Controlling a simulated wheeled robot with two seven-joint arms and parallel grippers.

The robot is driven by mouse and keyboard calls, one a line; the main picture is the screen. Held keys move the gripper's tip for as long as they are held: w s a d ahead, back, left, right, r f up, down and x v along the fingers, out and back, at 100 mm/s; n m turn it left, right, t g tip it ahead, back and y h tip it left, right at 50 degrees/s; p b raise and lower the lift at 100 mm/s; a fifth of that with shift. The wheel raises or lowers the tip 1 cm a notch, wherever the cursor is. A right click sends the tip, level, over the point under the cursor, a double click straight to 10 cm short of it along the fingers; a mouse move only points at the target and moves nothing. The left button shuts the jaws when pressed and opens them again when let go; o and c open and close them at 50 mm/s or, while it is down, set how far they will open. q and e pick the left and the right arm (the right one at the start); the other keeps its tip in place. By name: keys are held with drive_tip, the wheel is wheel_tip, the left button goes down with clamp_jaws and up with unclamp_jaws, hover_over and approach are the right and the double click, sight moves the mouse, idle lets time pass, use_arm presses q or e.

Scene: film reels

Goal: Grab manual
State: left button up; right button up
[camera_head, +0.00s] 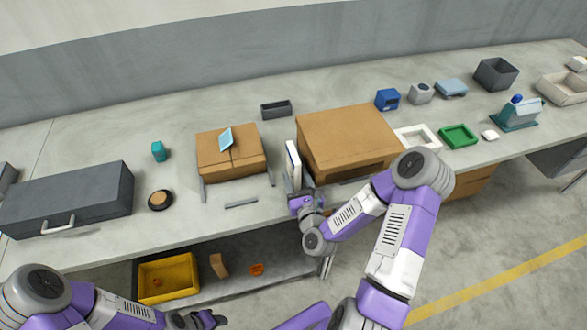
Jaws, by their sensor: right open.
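A thin white, dark-edged booklet-like thing (293,162), which looks like the manual, stands upright on the table against the left side of the large cardboard box (350,134). My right gripper (301,203) is open at its near lower end, just in front of it. I cannot tell whether they touch. My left gripper (207,319) is low at the bottom edge, well away from the booklet, and its jaws are too unclear to read.
A grey toolbox (68,202) lies farther left. A yellow bin (168,278) sits on the lower shelf. Trays and small devices stand at the right.

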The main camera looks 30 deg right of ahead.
drive_tip(key=x, duration=0.4)
drive_tip(key=shift+w+r, duration=0.1)
drive_tip(key=shift+w, duration=0.05)
drive_tip(key=shift+c, duration=0.5)
clamp_jaws()
